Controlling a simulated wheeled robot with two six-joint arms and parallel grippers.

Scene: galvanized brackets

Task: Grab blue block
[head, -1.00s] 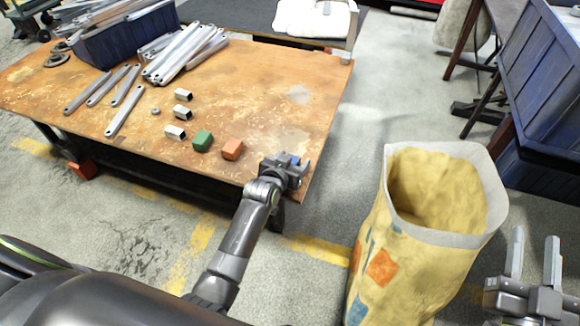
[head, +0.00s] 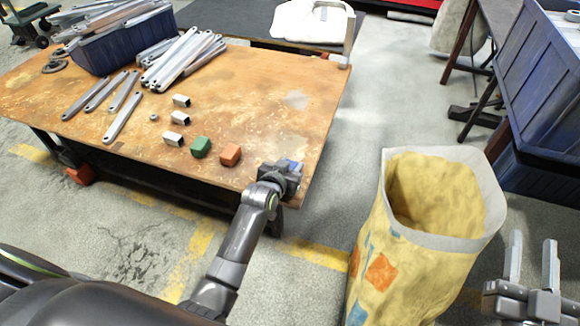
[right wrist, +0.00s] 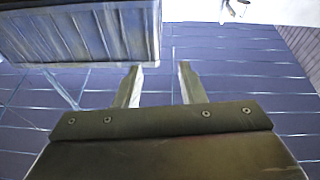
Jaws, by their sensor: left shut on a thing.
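The blue block (head: 294,165) is at the front right corner of the rusty table (head: 270,75), mostly hidden by my left gripper. My left gripper (head: 290,167) is shut on the blue block, at about the height of the table top. I cannot tell if the block touches the table. My right gripper (head: 533,262) is at the lower right of the head view, right of the yellow bag, open and empty. Its two separated fingers also show in the right wrist view (right wrist: 157,88).
A red-orange block (head: 230,154) and a green block (head: 201,147) lie left of my left gripper. Several small metal tubes (head: 180,118) and long metal brackets (head: 180,60) lie farther back. An open yellow bag (head: 375,255) stands right of the table. Blue crates (head: 545,90) are at the right.

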